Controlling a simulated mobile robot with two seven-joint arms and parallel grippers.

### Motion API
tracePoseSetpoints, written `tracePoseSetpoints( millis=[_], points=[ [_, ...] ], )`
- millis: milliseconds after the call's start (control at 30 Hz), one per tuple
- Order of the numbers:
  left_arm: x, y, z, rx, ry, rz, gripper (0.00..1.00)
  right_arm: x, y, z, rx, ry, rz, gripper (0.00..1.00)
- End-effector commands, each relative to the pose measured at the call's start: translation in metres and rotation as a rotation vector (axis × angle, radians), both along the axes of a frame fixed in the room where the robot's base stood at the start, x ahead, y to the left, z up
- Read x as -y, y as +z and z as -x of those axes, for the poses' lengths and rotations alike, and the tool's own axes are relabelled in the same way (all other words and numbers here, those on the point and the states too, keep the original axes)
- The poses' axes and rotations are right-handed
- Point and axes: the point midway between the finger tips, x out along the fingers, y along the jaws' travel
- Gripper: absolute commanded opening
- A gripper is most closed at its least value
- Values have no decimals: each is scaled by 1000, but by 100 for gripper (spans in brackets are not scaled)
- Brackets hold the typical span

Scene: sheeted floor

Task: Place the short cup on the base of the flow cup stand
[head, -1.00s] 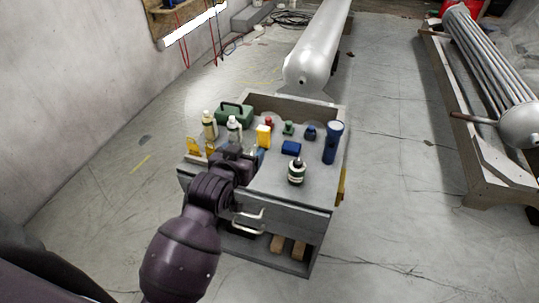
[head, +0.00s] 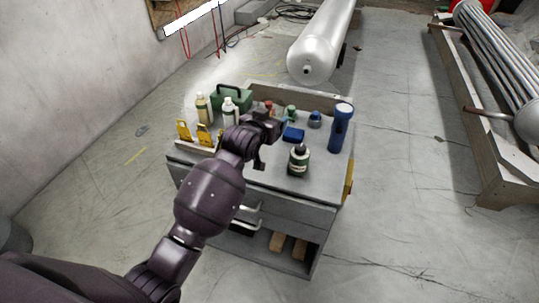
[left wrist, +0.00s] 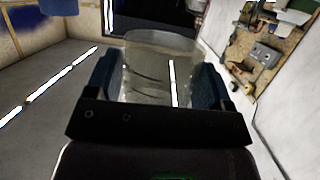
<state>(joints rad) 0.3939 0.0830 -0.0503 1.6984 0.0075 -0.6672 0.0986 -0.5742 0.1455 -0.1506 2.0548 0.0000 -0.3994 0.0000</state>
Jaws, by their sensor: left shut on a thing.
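My left gripper (head: 266,126) is over the middle of the workbench top, among the items there. In the left wrist view its two blue fingers (left wrist: 158,82) are shut on a clear, see-through cup (left wrist: 160,62), one finger on each side. I take this to be the short cup. The cup is hidden by the gripper and arm in the head view. I cannot make out the flow cup stand or its base in either view. My right gripper is not in view.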

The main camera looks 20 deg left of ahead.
Motion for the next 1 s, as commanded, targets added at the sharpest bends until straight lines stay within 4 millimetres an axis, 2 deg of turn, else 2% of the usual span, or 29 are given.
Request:
tracePoseSetpoints(
  millis=[33,333,433,667,900,1000],
  points=[
    [0,-19,1,-8,0,0,48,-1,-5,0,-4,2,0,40],
    [0,-81,1,-9,-1,0,48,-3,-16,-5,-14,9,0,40],
    [0,-94,1,-6,0,0,48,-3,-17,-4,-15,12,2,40],
    [0,-107,1,-3,0,0,48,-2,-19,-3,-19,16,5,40],
    [0,-147,1,-7,0,-1,48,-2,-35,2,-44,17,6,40],
    [0,-156,1,-5,0,-1,48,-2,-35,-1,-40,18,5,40]
  ],
)
